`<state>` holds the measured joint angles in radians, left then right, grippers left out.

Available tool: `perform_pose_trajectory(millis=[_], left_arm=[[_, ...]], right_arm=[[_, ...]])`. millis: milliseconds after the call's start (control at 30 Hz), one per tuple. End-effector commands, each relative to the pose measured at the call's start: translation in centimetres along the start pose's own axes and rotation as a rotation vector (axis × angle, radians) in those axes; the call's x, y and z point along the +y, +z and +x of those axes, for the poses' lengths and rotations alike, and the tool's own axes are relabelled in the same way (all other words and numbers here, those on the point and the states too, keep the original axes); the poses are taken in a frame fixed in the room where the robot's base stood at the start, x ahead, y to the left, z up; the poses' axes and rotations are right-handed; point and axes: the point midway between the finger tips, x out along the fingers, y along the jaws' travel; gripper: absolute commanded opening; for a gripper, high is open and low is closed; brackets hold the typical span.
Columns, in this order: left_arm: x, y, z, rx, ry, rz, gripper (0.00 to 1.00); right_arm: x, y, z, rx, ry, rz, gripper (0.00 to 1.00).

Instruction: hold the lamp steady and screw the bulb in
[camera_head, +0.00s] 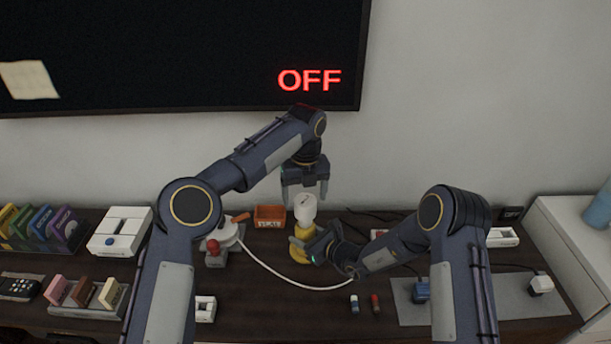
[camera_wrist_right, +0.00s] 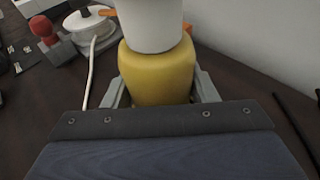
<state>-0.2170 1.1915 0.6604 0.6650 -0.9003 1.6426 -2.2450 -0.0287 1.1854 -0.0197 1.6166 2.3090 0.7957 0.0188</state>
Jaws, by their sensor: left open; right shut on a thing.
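The lamp has a yellow body (camera_head: 302,234) and stands upright on the dark table in the head view. Its yellow body also fills the middle of the right wrist view (camera_wrist_right: 158,75). A white part, bulb or socket (camera_head: 305,206), sits on top of it; I cannot tell which. My right gripper (camera_head: 305,245) is shut on the lamp's yellow body from the side, with grey fingers on both sides of it. My left gripper (camera_head: 305,190) is open and points down, directly above the white top. Its fingertips are close to the white top; whether they touch is unclear.
A white cord (camera_head: 290,283) curves across the table from a white round object (camera_head: 226,236). A red-topped stamp-like object (camera_head: 214,250) and an orange box (camera_head: 269,215) stand left of the lamp. A wall screen (camera_head: 180,55) reads OFF. Two small cylinders (camera_head: 354,303) (camera_head: 375,303) lie in front.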

Motion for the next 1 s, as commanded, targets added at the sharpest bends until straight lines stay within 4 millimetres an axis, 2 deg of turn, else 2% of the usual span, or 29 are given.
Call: perform_pose_trajectory(millis=[100, 467, 1000], left_arm=[[0.0, -0.1, -0.5, 0.002, 0.006, -0.311, 0.79], [0.1, -0.1, -2.0, 0.0, 0.014, -1.285, 0.79], [0.1, -0.2, -5.3, 0.009, -0.014, -2.718, 0.79]], right_arm=[[0.0, 0.0, 0.0, 0.0, -0.001, 0.0, 0.0], [0.0, 0.0, 0.0, 0.0, -0.001, 0.0, 0.0], [0.0, 0.0, 0.0, 0.0, -0.001, 0.001, 0.0]])
